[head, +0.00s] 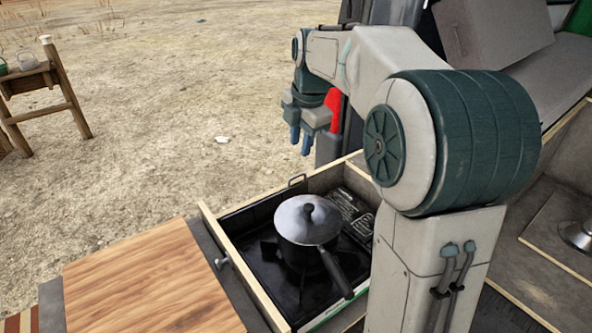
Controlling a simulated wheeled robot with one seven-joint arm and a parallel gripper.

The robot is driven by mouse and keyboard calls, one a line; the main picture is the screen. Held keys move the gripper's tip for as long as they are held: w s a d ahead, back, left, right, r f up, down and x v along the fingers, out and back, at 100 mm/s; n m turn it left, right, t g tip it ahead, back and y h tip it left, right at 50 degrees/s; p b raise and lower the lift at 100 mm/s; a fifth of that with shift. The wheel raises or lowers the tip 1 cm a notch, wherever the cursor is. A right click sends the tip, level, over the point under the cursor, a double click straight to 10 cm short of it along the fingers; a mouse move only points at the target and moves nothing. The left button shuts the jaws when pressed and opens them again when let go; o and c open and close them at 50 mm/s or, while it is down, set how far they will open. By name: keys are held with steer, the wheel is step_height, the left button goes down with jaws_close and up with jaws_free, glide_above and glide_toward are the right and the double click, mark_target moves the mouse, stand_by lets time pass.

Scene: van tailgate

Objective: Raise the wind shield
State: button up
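My gripper (301,138) hangs in the air beyond the far end of the stove drawer, with its blue fingers pointing down. A gap shows between the fingers, and I see nothing held. The drawer (250,273) holds a black camp stove (262,285) with a lidded pot (306,222) on it. No upright wind shield shows around the stove. A dark slotted panel (350,212) lies low at the right of the pot; I cannot tell whether it is the shield. My arm hides the drawer's right side.
A wooden board (150,285) lies left of the drawer. The pot's black handle (338,275) points toward the front right. Grey cases (490,25) sit in the van at upper right. A wooden stand (45,85) is at far left. Open dirt ground lies beyond.

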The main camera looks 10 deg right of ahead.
step_height(320, 180, down, 10)
steer(key=w, duration=0.1)
steer(key=shift+w+a+r, duration=0.25)
steer(key=shift+w+a, duration=0.15)
jaws_close()
